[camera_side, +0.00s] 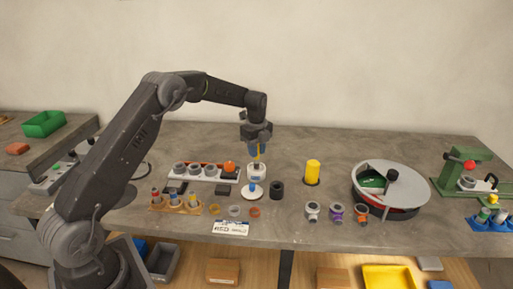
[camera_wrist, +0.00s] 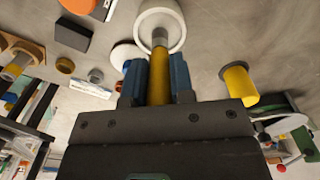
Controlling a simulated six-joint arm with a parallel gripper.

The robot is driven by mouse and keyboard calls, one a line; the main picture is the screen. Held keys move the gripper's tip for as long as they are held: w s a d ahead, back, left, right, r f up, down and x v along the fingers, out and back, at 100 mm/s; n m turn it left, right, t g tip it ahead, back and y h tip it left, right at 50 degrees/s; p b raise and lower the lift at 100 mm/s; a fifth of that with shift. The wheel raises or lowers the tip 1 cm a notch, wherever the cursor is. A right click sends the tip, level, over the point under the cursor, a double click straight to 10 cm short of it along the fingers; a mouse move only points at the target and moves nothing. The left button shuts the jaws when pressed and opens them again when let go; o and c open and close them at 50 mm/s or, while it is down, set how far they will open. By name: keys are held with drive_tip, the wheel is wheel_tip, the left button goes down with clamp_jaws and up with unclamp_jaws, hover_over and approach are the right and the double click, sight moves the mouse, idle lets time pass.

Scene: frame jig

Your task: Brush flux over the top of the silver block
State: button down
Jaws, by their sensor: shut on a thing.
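My gripper (camera_side: 256,152) is shut on a brush with a yellow handle (camera_wrist: 158,85). Its blue fingers (camera_wrist: 158,82) close on either side of the handle. The brush's grey ferrule (camera_wrist: 159,38) points into the mouth of a white round jar (camera_wrist: 160,10), which also stands below my gripper in the side view (camera_side: 257,174). The bristles are hidden, and I cannot tell whether they touch the inside of the jar. I cannot pick out the silver block with certainty in either view.
A white round stand (camera_side: 251,193) and a black cylinder (camera_side: 277,190) are close to the jar. A yellow cylinder (camera_side: 313,171) stands to the right, then a round drum (camera_side: 392,188) and a green press (camera_side: 477,168). Several small parts and a label card (camera_side: 230,228) lie in front.

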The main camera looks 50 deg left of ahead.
drive_tip(key=shift+f, duration=1.8)
drive_tip(key=shift+r, duration=0.1)
drive_tip(key=shift+r, duration=3.2)
